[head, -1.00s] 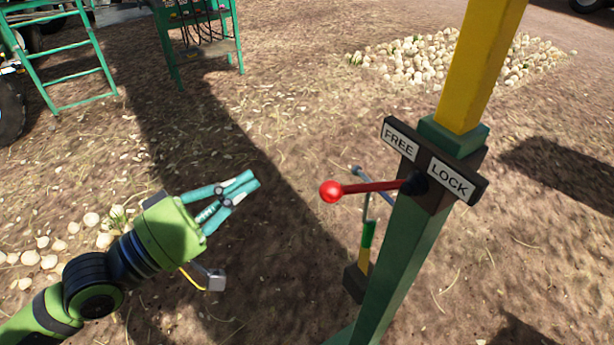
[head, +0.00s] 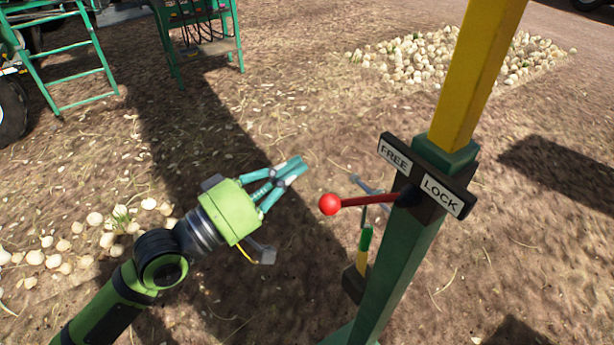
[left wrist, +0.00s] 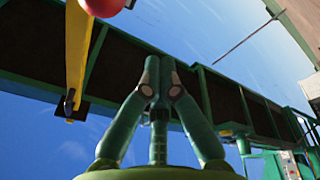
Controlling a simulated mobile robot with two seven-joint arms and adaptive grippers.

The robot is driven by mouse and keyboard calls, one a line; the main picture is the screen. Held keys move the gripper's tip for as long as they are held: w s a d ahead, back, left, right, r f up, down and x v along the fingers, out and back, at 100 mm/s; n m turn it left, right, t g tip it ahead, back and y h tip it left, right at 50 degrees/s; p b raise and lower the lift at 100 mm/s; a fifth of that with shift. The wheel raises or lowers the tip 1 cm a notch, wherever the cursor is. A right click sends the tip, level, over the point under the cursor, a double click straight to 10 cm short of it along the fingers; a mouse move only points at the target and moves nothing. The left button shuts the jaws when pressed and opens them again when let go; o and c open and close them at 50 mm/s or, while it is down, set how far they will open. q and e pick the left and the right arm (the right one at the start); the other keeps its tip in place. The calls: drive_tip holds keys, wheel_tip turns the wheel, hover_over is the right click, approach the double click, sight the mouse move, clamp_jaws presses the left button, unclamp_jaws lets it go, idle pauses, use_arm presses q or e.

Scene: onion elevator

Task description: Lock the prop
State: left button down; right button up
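The prop is a post with a yellow upper part (head: 478,75) and a green lower part (head: 398,262). A dark plate on it carries a FREE label (head: 394,156) on the left and a LOCK label (head: 441,197) on the right. A lever with a red ball knob (head: 330,204) points left from the plate, on the FREE side. My left gripper (head: 292,170) is left of and a little above the knob in the head view, apart from it. Its fingertips are together with nothing between them. The left wrist view shows the closed fingers (left wrist: 160,75) and the red knob (left wrist: 102,5) at the top edge. My right gripper is out of view.
A small green and yellow rod (head: 365,240) stands behind the post. Onions lie in a heap (head: 430,60) at the back right and scattered (head: 90,235) at the left. A green ladder (head: 70,55) and green stand (head: 200,40) are at the back left. Ground around the gripper is open.

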use_arm(q)
drive_tip(key=s+d+f, duration=0.1)
drive_tip(key=d+f+p, duration=0.1)
drive_tip(key=d, duration=0.1)
drive_tip(key=shift+s, duration=0.4)
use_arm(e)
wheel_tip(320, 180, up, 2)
use_arm(q)
drive_tip(key=shift+s+a+p, duration=0.1)
drive_tip(key=shift+a+p, duration=0.1)
drive_tip(key=shift+p, duration=0.1)
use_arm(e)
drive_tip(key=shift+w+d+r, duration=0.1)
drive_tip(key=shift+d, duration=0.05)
